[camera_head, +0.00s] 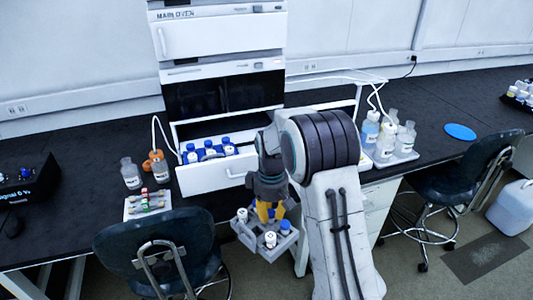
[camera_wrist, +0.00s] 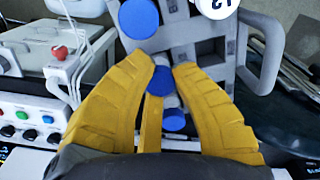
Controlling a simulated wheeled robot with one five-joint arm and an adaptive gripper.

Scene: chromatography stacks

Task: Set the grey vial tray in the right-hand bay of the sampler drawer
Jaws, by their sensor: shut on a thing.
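The grey vial tray (camera_head: 246,236) hangs from my gripper (camera_head: 269,212), above the floor in front of the bench. It carries a few white vials, some with blue caps. In the wrist view my yellow fingers (camera_wrist: 160,68) close over the middle of the tray (camera_wrist: 236,48); the exact grip point is partly hidden. The white sampler drawer (camera_head: 203,181) is pulled out below the dark-fronted module, behind and above the tray in the head view. Blue-capped bottles stand in its left and middle part. My arm hides its right end, so I cannot tell how the right-hand bay stands.
A dark chair (camera_head: 155,250) stands left of the held tray, close to it. A white rack of small vials (camera_head: 148,204) and clear bottles (camera_head: 131,174) sit on the bench left of the drawer. A white tray of bottles (camera_head: 405,155) is to the right, near another chair (camera_head: 455,178).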

